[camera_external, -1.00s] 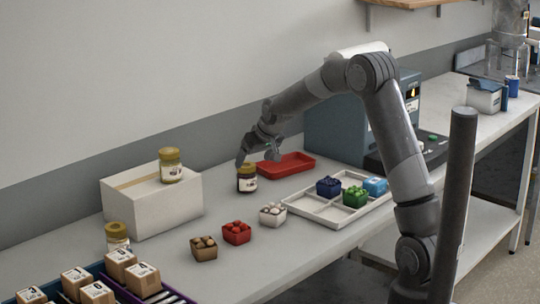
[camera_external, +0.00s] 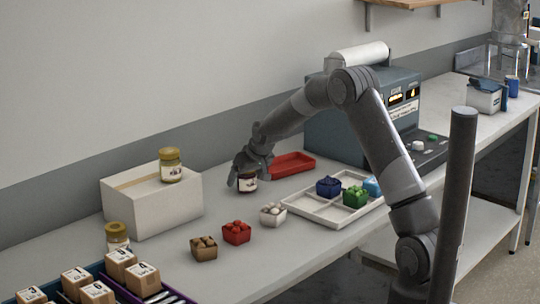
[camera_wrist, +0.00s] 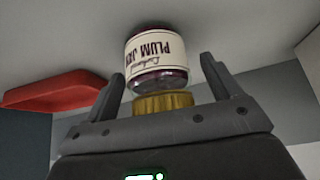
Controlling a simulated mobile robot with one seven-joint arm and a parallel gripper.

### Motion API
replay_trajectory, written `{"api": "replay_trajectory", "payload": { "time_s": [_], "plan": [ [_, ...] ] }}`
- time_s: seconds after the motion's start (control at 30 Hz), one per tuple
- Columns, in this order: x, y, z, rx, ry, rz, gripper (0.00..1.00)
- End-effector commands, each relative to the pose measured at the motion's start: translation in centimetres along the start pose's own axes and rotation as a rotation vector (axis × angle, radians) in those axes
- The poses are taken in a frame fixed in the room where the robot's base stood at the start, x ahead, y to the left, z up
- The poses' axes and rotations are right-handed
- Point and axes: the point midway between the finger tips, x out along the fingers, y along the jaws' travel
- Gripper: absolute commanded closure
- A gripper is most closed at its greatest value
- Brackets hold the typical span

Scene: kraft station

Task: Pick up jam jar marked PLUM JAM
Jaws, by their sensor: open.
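The plum jam jar (camera_external: 247,184) stands on the counter, dark with a white label, its top hidden behind my gripper in the external view. In the wrist view the jar (camera_wrist: 156,55) appears upside down, with its PLUM JAM label readable and its gold lid (camera_wrist: 163,103) nearest my palm. My gripper (camera_wrist: 160,82) is open, with one finger on each side of the jar's lid end. Gaps show between the fingers and the jar. In the external view my gripper (camera_external: 247,172) is over the jar from above.
A red tray (camera_external: 290,165) lies just behind and right of the jar. A white divided tray (camera_external: 300,203) with punnets is to the right. Mushroom (camera_external: 272,215), red (camera_external: 236,232) and brown (camera_external: 204,248) punnets stand in front. A carton (camera_external: 150,205) with another jar (camera_external: 170,165) on top is left.

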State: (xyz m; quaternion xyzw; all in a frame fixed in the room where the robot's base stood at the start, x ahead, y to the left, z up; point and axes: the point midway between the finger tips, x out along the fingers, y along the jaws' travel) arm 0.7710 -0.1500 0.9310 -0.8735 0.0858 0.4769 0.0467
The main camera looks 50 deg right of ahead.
Motion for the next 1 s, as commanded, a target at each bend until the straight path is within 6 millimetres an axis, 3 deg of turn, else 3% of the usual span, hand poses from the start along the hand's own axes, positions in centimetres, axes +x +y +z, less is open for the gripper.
{"api": "replay_trajectory", "payload": {
  "time_s": [0.1,0.8,1.0],
  "plan": [
    [-0.02,0.00,0.02,0.000,0.000,0.000,0.19],
    [-0.03,-0.02,0.03,0.000,-0.001,0.000,0.76],
    [-0.09,-0.02,-0.05,0.000,0.001,0.000,0.77]
  ]
}}
